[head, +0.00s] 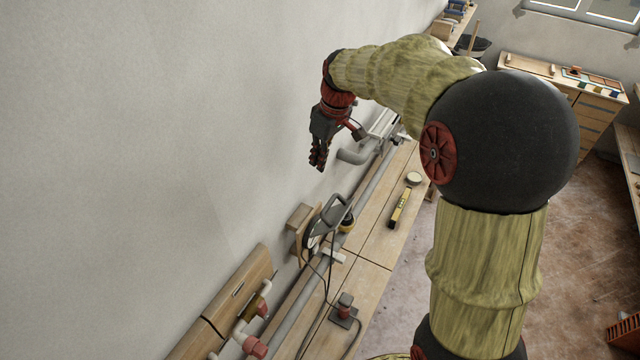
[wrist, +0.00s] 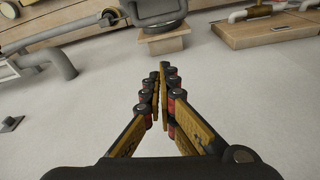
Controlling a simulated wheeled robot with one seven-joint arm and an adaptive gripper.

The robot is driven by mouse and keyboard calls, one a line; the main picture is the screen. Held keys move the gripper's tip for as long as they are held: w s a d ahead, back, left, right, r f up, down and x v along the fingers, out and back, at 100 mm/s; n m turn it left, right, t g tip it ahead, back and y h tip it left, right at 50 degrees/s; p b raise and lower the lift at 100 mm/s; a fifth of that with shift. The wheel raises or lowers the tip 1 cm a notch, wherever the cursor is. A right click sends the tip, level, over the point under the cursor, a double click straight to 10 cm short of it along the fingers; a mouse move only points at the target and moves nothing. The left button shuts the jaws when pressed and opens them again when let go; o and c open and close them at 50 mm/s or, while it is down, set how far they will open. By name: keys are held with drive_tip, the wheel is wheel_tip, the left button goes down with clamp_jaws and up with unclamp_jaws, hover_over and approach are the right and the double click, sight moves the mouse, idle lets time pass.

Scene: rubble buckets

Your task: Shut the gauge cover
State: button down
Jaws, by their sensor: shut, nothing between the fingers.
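The gauge (head: 315,232) appears to be the dark grey round fitting on a square wooden block on the wall, below my gripper in the head view. A grey rim-like part, which looks like its cover (head: 333,212), stands out from it at an angle; it seems open, but the hinge is hard to make out. In the wrist view the gauge (wrist: 158,12) is at the top edge, partly cut off, above its wooden block (wrist: 164,40). My gripper (head: 317,166) is shut and empty, apart from the gauge near the wall; its fingers (wrist: 160,72) point towards the block.
A grey pipe (head: 355,156) sticks out from the wall beyond my gripper. A wooden board with pipe fittings (head: 240,285) is on the near wall. A yellow level (head: 400,207) and a dark device with a cable (head: 344,312) lie on the bench.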

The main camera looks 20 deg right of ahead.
sight(326, 212)
wheel_tip(326, 212, down, 11)
drive_tip(key=s+n+p, duration=0.1)
drive_tip(key=n+p, duration=0.1)
drive_tip(key=shift+d+r, duration=0.2)
drive_tip(key=shift+d, duration=0.15)
idle(0.4)
drive_tip(key=shift+d+f, duration=0.1)
drive_tip(key=shift+s+d+t+y+b, duration=0.3)
drive_tip(key=shift+y+b, duration=0.1)
drive_tip(key=shift+b, duration=0.85)
